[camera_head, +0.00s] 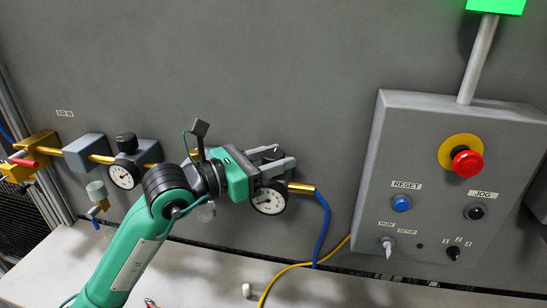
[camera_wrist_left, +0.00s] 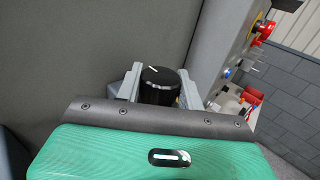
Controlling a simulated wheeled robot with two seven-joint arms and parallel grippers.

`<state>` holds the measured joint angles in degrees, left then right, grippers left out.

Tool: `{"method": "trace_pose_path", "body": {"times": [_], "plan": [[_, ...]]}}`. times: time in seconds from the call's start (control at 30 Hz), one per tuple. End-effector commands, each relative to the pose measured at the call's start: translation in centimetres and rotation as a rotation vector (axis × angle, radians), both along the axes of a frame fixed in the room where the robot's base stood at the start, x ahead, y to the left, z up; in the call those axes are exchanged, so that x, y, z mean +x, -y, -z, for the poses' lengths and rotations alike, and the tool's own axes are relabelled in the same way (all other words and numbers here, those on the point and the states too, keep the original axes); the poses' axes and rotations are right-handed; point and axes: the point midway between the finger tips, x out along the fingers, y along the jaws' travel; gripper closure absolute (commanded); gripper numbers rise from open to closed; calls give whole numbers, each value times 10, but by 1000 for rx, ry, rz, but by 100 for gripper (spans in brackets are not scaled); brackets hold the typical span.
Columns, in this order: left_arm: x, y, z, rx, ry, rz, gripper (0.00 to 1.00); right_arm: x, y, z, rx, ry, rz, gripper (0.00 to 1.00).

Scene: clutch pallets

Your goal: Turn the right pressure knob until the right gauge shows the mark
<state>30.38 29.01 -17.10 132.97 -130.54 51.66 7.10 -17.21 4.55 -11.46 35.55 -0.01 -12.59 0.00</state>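The right pressure knob (camera_head: 271,154) is black; in the left wrist view the knob (camera_wrist_left: 160,86) shows a white line on its top, tilted toward the upper left. My left gripper (camera_head: 277,160) has one finger on each side of it, and both fingers appear to touch it; the fingers (camera_wrist_left: 161,90) flank it in the wrist view too. The right gauge (camera_head: 268,202) is a white dial below the gripper. Its upper part is partly covered, and its needle and mark are too small to read. My right gripper is not in view.
The left knob (camera_head: 126,143) and left gauge (camera_head: 122,176) sit on the same brass line, beside my left arm. A grey control box (camera_head: 430,150) with a red emergency button (camera_head: 467,162) stands to the right. A blue hose (camera_head: 323,230) hangs right of the right gauge.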

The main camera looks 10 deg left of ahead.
Motion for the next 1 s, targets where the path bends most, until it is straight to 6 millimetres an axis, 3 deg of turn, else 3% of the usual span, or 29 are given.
{"method": "trace_pose_path", "body": {"times": [0.03,0.1,0.47,1.0], "plan": [[0,0,0,-1,0,0,53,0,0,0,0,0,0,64],[0,0,0,-1,0,0,42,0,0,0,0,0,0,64],[-3,-4,1,-1,1,-1,42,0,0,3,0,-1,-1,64],[-74,-80,5,3,0,-3,42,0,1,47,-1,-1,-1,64]]}}
